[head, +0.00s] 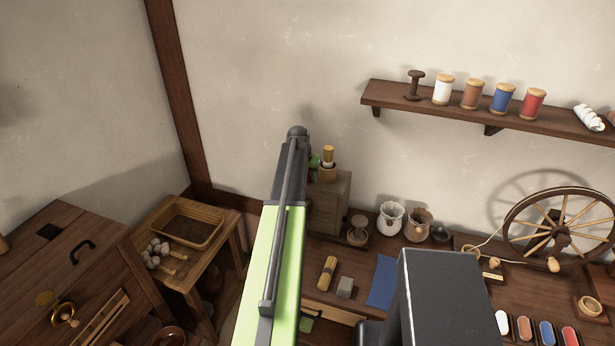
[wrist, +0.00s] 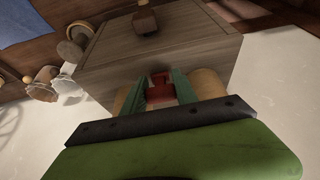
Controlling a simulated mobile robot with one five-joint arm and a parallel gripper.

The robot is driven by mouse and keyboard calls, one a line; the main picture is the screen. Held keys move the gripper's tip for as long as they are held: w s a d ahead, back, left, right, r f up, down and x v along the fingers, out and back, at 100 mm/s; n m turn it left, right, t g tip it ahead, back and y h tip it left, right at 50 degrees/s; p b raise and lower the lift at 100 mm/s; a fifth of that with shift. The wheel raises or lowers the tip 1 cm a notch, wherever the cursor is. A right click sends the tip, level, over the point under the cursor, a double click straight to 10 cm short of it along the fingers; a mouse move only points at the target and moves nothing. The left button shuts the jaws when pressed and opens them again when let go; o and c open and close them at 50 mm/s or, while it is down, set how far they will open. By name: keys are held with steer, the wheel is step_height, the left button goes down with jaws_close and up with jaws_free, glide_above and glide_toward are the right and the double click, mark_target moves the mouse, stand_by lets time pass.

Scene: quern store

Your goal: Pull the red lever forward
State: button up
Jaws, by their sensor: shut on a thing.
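The red lever (wrist: 160,92) shows in the wrist view between the two green fingers of my gripper (wrist: 161,88). The fingers are shut on it from both sides. It stands against a grey-brown wooden box (wrist: 150,50), whose near face fills the upper middle of that view. The lever's lower part is hidden by my gripper. In the head view the box (head: 331,205) stands on the bench against the wall. Only a small green part of my gripper shows at the arm's far end.
A wooden stamp (head: 358,231), two cloth-topped pots (head: 391,219) and a spinning wheel (head: 560,225) stand to the right. A shelf (head: 480,112) with spools hangs above. A low table (head: 220,222) is left.

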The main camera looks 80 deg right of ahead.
jaws_close()
steer(key=shift+w+a+f+h+b, duration=0.1)
steer(key=shift+a+f+h+b, duration=0.35)
steer(key=shift+b, duration=0.45)
steer(key=shift+d+r+h+b, duration=0.1)
steer(key=shift+r+h+b, duration=0.05)
steer(key=shift+h+b, duration=0.35)
steer(key=shift+r, duration=0.1)
steer(key=o, duration=1.1)
jaws_free()
steer(key=shift+c, duration=0.2)
